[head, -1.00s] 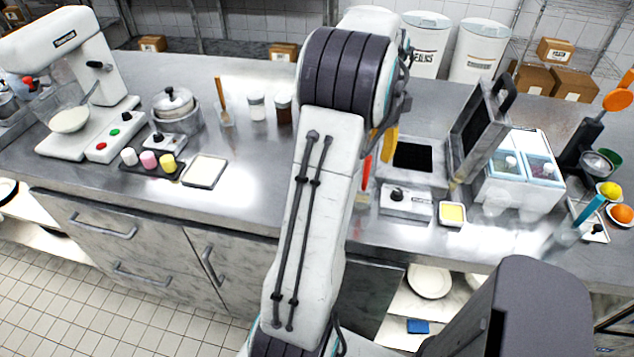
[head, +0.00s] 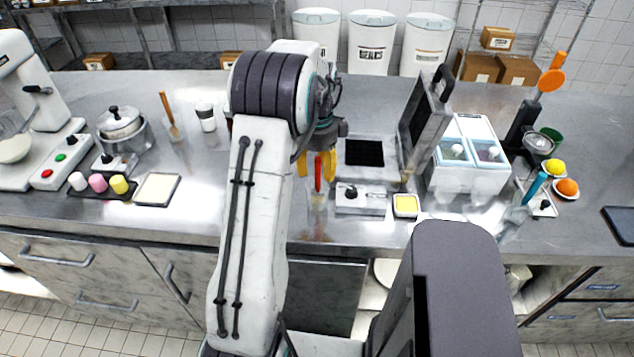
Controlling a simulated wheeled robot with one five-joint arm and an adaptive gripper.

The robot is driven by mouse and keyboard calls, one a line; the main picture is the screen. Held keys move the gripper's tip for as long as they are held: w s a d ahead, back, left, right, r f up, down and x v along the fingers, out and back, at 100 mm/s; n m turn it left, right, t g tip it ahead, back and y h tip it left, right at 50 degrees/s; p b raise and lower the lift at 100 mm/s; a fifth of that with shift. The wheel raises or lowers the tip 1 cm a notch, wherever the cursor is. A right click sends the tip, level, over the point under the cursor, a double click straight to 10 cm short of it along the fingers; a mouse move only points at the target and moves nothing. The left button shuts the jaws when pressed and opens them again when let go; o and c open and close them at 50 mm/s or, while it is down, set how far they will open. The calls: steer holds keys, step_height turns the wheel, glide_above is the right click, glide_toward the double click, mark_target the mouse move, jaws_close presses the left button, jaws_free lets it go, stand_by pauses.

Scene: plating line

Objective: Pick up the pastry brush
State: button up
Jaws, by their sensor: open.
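My gripper (head: 317,166) is open, its yellow fingers pointing down over the counter. A slim red-handled tool (head: 318,176) stands upright in a clear holder at the fingers, between them in the picture; I cannot tell the depth or whether they touch. Its lower end is too small and blurred to show bristles. A wooden-handled tool (head: 168,112) stands in a clear holder farther left, and a teal-handled tool (head: 534,188) leans in another clear holder at the right. I cannot tell for certain which one is the pastry brush.
A waffle iron (head: 361,198) with its lid raised stands just right of my gripper. A dish of yellow stuff (head: 405,206) sits beside it, and a white two-part bin (head: 466,172) farther right.

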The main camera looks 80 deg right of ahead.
mark_target(318, 191)
steer(key=shift+a+f, duration=0.1)
steer(key=shift+f, duration=1.7)
jaws_close()
